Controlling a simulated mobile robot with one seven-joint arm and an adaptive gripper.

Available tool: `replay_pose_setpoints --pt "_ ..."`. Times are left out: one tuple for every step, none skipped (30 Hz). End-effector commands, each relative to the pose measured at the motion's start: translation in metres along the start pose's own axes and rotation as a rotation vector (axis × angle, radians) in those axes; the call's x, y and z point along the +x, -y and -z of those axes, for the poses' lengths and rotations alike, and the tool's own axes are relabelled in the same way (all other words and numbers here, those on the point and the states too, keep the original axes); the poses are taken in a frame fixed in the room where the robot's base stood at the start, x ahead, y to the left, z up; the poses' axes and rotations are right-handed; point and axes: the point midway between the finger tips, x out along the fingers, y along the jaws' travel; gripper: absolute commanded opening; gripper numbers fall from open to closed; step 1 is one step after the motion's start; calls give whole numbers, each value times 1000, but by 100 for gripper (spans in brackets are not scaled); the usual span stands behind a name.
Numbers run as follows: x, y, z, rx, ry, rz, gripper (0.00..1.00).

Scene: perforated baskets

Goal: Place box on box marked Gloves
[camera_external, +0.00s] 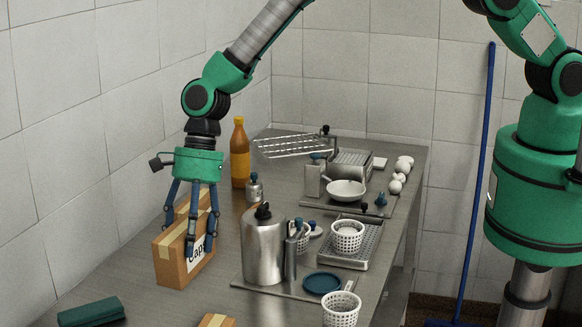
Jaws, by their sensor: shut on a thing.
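A brown cardboard box (172,262) with tan tape and a white label partly reading "Cap" is at the left side of the steel counter. My gripper (190,232) points down over it, its blue fingers shut around the box's upper part. The box is upright; I cannot tell whether its base touches the counter. A second cardboard box (215,321) with tape on top shows only partly at the bottom edge of the view. Its label is out of view, and no "Gloves" marking is visible.
A steel canister (263,248), a blue lid (322,282) and white perforated baskets (341,309) stand right of the held box. An orange bottle (240,153) stands behind.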

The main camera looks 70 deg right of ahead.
Motion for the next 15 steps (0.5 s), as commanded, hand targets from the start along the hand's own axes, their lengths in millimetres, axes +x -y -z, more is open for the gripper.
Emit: replay_pose_setpoints --pt "-1 -1 -2 -1 1 1 29" --pt "-1 -2 -2 -1 1 1 29" --pt "-1 -4 -4 -1 1 1 29" --pt "-1 -6 -5 -2 1 1 29" --pt "-1 -8 -7 -2 1 1 29" --pt "-1 -12 -9 -2 1 0 29" --pt "-1 -15 -11 -2 1 0 29" --pt "-1 -18 -13 -2 1 0 29" --pt "-2 -24 -18 -2 1 1 29" --pt "-2 -28 -20 -3 1 1 29" --pt "-2 -33 -23 -3 1 1 29" --pt "-3 -41 -27 -3 1 0 29" --pt "-3 -47 -31 -4 1 -1 29" --pt "-3 -54 -34 -4 1 -1 29" --pt "-4 -62 -40 -4 1 0 29"
